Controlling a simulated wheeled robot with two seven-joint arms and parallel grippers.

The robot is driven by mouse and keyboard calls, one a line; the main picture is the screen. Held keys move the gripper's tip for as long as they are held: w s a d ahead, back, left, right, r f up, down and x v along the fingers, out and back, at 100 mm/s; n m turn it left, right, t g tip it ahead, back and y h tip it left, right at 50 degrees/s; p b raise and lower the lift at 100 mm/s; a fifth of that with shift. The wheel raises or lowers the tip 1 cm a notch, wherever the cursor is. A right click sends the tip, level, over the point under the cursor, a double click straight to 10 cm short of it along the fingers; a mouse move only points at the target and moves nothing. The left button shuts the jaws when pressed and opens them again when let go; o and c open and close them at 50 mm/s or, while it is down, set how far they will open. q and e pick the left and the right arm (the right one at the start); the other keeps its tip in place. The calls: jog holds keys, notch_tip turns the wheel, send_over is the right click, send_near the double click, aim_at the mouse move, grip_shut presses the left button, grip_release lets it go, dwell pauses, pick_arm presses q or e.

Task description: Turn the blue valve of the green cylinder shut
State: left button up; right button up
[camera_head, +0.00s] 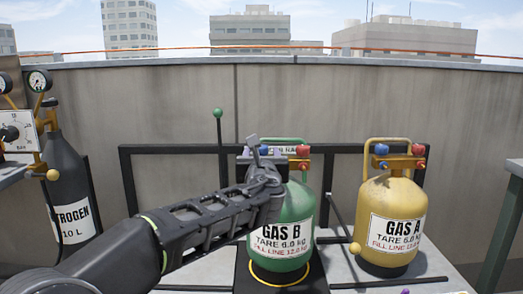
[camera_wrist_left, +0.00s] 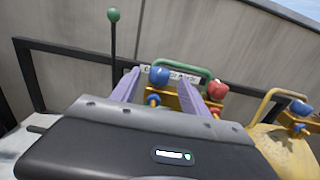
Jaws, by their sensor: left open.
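The green cylinder (camera_head: 282,225), labelled GAS B, stands upright on a dark plate with a yellow ring. Its blue valve (camera_head: 264,150) is partly hidden behind my left gripper (camera_head: 258,148). A red valve (camera_head: 303,151) sits to its right on the same brass fitting. In the left wrist view, the blue valve (camera_wrist_left: 159,77) appears between the two spread fingers of my left gripper (camera_wrist_left: 162,75). The fingers are open and hold nothing; I cannot tell whether they touch the valve. The red valve (camera_wrist_left: 218,85) is just outside the right finger. My right gripper is not in view.
A yellow cylinder (camera_head: 391,222), labelled GAS A, stands to the right with its own blue and red valves. A dark nitrogen cylinder (camera_head: 67,180) is at the left. A black rail (camera_head: 340,149) runs behind, with a green-knobbed rod (camera_head: 218,135) close to the gripper.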

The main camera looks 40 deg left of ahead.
aim_at(262, 150)
pick_arm(q)
jog(key=x, duration=0.5)
jog(key=shift+w+a, duration=0.2)
grip_shut()
dwell(0.4)
